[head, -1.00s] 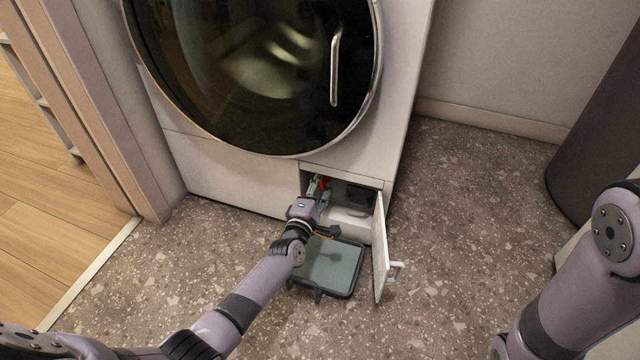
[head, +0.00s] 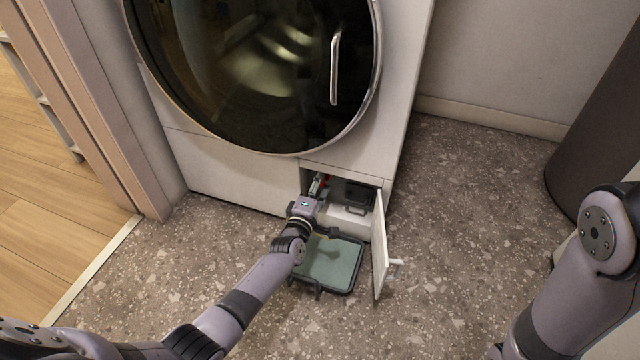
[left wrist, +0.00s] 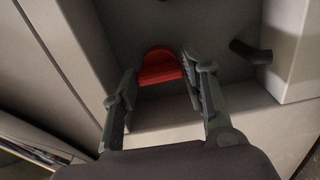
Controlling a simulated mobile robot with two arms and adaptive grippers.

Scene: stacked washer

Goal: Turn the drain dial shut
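The red drain dial (left wrist: 160,66) sits in the open compartment at the washer's lower right front. In the head view only a small bit of red (head: 325,180) shows past my left gripper (head: 318,186). In the left wrist view the left gripper's fingers (left wrist: 161,76) are apart, one on each side of the dial. The right fingertip is very close to the dial's edge; I cannot tell whether it touches. My right gripper is out of view; only the right arm shows at the right edge.
The small compartment door (head: 379,245) stands open to the right of my left gripper. A dark part (head: 357,197) sits inside the compartment, right of the dial. A shallow green tray (head: 330,263) lies on the floor below. The washer (head: 230,178) rises above.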

